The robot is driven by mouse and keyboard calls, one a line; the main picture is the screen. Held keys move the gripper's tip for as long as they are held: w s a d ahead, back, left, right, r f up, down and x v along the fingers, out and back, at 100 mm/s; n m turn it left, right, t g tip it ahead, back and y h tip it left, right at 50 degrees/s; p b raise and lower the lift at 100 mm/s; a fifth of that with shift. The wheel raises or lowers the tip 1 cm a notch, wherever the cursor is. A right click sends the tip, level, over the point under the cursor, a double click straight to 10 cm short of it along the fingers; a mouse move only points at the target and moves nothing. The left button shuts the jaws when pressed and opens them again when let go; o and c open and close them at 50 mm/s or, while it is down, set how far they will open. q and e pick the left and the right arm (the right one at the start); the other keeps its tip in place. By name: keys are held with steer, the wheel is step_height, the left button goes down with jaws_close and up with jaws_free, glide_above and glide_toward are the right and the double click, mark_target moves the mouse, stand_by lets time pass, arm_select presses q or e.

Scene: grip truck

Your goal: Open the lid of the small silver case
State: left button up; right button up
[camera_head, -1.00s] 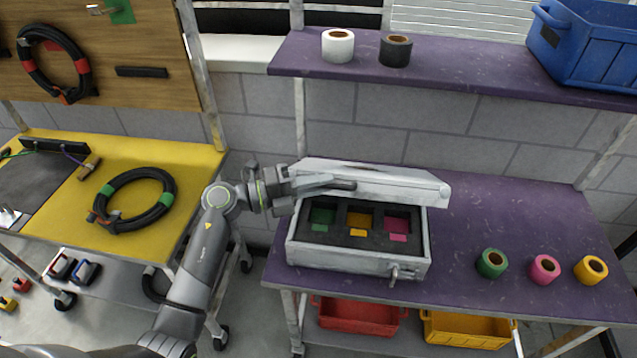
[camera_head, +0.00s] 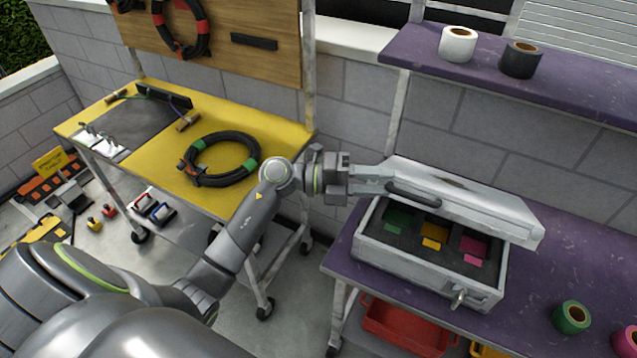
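The small silver case (camera_head: 395,258) stands on the purple table with its lid (camera_head: 470,201) partly raised, tilted over the back of the case. Inside is dark foam with a green, a yellow and a pink compartment. A latch (camera_head: 459,299) shows on the front. My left gripper (camera_head: 398,188) reaches in from the left at the lid's left front edge. Its fingers overlap the lid there, beside a dark curved part. Whether they grip the lid or only touch it is unclear. My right gripper is out of view.
A green tape roll (camera_head: 571,317) and a pink one (camera_head: 629,341) stand right of the case. A purple shelf (camera_head: 590,84) above holds white (camera_head: 458,44) and black (camera_head: 520,59) rolls. A yellow table (camera_head: 285,128) with a coiled cable (camera_head: 219,158) is at left. A red bin (camera_head: 405,328) sits below.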

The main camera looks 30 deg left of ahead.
arm_select(q)
steer(key=b+v, duration=0.4)
steer(key=v, duration=0.8)
steer(key=shift+s, duration=0.2)
steer(key=shift+a, duration=0.1)
